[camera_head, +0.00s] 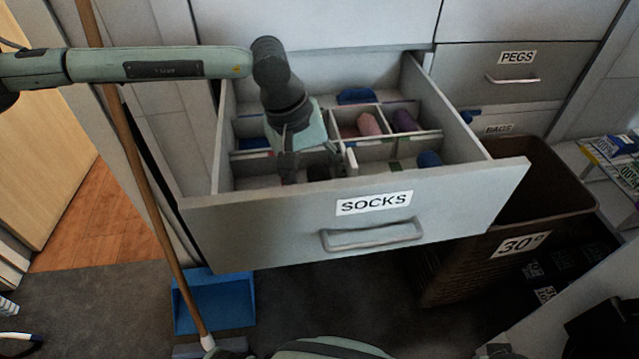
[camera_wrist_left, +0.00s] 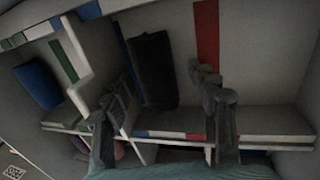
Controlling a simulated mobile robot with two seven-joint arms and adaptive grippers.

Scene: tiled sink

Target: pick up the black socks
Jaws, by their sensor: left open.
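The black socks (camera_wrist_left: 153,68) lie as a dark roll in a compartment of the open drawer marked SOCKS (camera_head: 450,212). In the head view a dark patch (camera_head: 319,172) beside my fingers appears to be them, mostly hidden. My left gripper (camera_head: 318,168) points down into the front part of the drawer. In the left wrist view its open fingers (camera_wrist_left: 165,97) stand apart, with the black socks showing between and beyond them. I see no contact between fingers and socks. My right gripper is not in view.
Neighbouring compartments hold a blue roll (camera_head: 428,160), a pink one (camera_head: 368,124), a purple one (camera_head: 405,121) and another blue one (camera_head: 356,96). Thin dividers stand close around my fingers. A brown basket (camera_head: 545,190) is right of the drawer; a broom handle (camera_head: 150,200) leans at left.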

